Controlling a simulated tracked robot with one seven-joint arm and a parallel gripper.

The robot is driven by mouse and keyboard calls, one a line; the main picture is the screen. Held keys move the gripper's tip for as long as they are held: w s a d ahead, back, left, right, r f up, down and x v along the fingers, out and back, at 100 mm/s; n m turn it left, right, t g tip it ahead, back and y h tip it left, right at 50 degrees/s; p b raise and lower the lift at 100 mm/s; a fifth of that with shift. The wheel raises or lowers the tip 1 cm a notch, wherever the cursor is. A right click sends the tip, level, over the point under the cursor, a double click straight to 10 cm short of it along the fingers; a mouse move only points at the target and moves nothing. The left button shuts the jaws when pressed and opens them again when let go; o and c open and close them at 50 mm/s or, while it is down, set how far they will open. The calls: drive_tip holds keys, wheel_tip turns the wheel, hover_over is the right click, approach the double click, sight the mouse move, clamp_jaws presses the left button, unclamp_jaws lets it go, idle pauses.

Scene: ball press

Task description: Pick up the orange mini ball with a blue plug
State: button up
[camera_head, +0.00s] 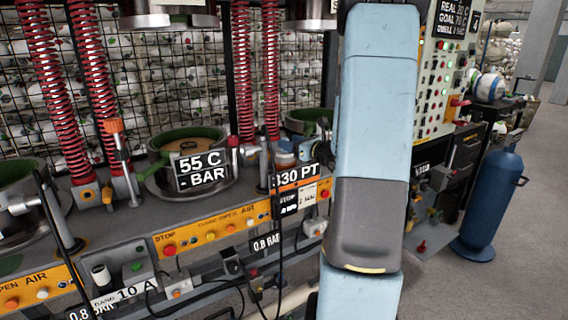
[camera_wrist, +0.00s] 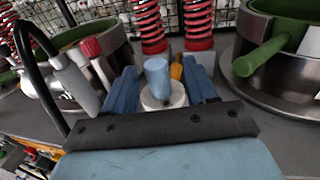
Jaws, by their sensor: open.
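My gripper (camera_wrist: 161,72) is open in the wrist view, its two blue fingers pointing away over the grey bench. Between the fingers stands an upright blue plug-like cylinder (camera_wrist: 157,78) on a pale, round base (camera_wrist: 161,102). I cannot tell whether either finger touches it. A small orange-yellow piece (camera_wrist: 176,72) shows just right of the blue cylinder, partly hidden; I cannot tell whether it is a ball. No clear orange mini ball shows. In the head view my arm hides the gripper and whatever is at it.
Metal press pots with green rims stand left (camera_wrist: 112,42) and right (camera_wrist: 243,75) of the gripper, the right one with a green handle. Red springs (camera_wrist: 148,22) rise behind. A black hose (camera_wrist: 35,75) curves at left. A blue gas cylinder (camera_head: 490,205) stands on the floor at right.

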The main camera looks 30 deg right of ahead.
drive_tip(key=x, duration=0.5)
drive_tip(key=shift+s+a, duration=0.1)
drive_tip(key=shift+a, duration=0.15)
drive_tip(key=shift+c, duration=0.3)
clamp_jaws()
